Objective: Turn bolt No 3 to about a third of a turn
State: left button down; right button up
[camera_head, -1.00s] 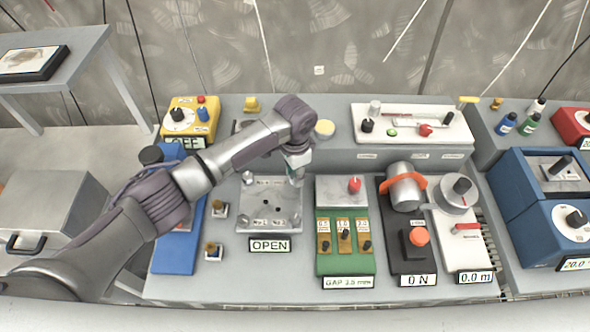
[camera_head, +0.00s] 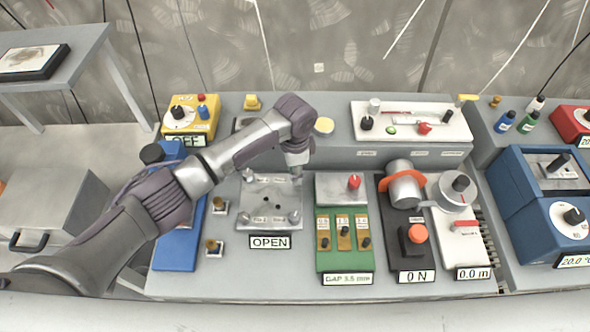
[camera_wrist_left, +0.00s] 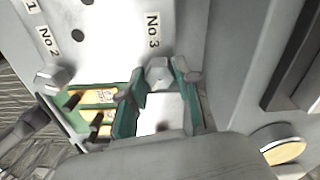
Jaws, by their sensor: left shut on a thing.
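The grey metal plate (camera_head: 268,203) lies on the bench behind the OPEN sign, with a bolt near each of its visible corners. My left gripper (camera_head: 298,174) points down at its far right corner and hides the bolt there in the head view. In the left wrist view, bolt No 3 (camera_wrist_left: 158,72) has a silver hex head beside the label "No 3" (camera_wrist_left: 153,30). The green-lined fingers of my left gripper (camera_wrist_left: 160,80) are on either side of the head, shut on it. Bolt No 2 (camera_wrist_left: 52,80) stands apart to the left. My right gripper is not in view.
A green gauge block (camera_head: 344,262) with a red knob stands close right of the plate. A blue device (camera_head: 176,252) and two small switches are to the left. The OPEN sign (camera_head: 270,242) stands in front. A raised shelf with a white panel (camera_head: 412,121) is behind.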

pick_arm(q)
jog(key=c, duration=0.8)
grip_release()
jog(key=shift+r, duration=0.1)
notch_tip(320, 180, up, 12)
jog(key=shift+f, duration=0.1)
